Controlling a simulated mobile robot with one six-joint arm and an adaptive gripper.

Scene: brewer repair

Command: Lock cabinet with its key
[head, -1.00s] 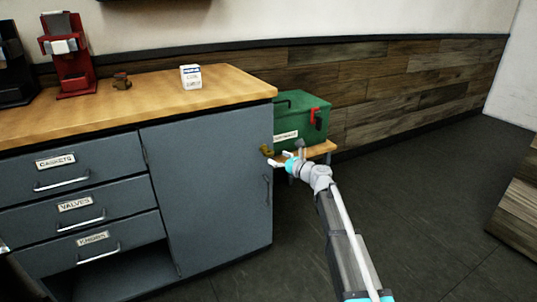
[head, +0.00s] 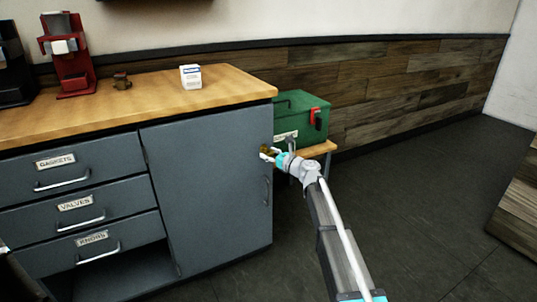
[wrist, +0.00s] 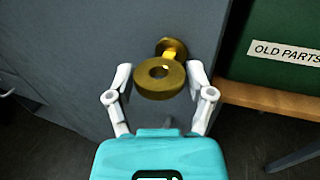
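The blue-grey cabinet door (head: 205,190) looks closed. A brass key with a thick ring-shaped bow (wrist: 160,80) sticks out from a round brass lock (wrist: 173,46) on the cabinet face; its shaft seems to be in the lock. In the head view the key (head: 265,149) is small and partly covered by my gripper. My gripper (wrist: 160,76) is open, with one finger on each side of the bow. Narrow gaps seem to show between the fingers and the bow; firm contact cannot be seen.
A green "OLD PARTS" box (head: 300,115) stands on a low wooden bench (head: 322,148) close to the right of my gripper. The door handle (head: 267,191) is below the key. The floor (head: 420,220) to the right is clear.

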